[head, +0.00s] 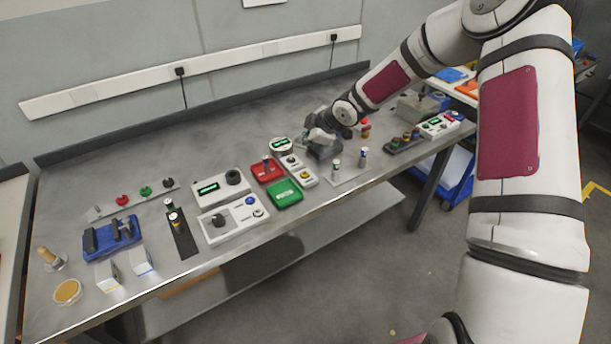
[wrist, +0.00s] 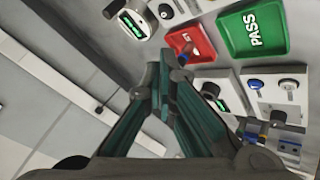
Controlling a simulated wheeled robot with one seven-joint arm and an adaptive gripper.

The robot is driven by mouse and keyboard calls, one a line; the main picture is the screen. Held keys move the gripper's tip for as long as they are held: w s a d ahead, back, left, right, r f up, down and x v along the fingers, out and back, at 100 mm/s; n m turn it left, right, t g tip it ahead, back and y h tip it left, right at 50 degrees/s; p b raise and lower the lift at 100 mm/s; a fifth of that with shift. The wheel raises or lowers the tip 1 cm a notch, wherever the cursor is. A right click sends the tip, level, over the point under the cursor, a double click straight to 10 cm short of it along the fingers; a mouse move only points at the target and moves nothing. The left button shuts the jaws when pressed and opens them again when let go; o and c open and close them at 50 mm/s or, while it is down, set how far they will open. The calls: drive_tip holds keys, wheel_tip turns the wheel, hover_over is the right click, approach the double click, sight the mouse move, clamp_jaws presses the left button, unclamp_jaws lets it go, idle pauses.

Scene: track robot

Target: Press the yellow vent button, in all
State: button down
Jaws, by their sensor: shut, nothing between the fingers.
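My gripper (head: 318,140) is shut and empty above the middle of the bench, behind a narrow white button box (head: 299,171). In the wrist view my gripper's fingertips (wrist: 165,68) meet, with the red tray just beyond them. The button box also shows at the top of the wrist view (wrist: 187,10). I cannot read any vent label, so I cannot tell for sure which button is the vent one. My gripper and the box look apart.
A red tray (head: 267,171) and a green PASS tray (head: 284,194) lie left of the button box. A round device with a green display (head: 281,145) stands behind. White control boxes (head: 234,218) are further left. Another panel (head: 440,125) is at right.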

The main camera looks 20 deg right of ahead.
sight(303, 175)
drive_tip(key=shift+w+a+f+y, duration=0.1)
drive_tip(key=shift+w+f+y, duration=0.1)
drive_tip(key=shift+f, duration=0.2)
drive_tip(key=shift+w+a+f+y, duration=0.1)
drive_tip(key=shift+f+y, duration=0.1)
drive_tip(key=shift+f, duration=0.15)
drive_tip(key=shift+f, duration=0.1)
drive_tip(key=shift+f+b, duration=0.6)
drive_tip(key=shift+f, duration=3.75)
drive_tip(key=shift+f, duration=0.1)
drive_tip(key=shift+f, duration=0.3)
drive_tip(key=shift+f+b, duration=0.3)
drive_tip(key=shift+f, duration=0.1)
drive_tip(key=shift+r, duration=0.85)
drive_tip(key=shift+r, duration=0.1)
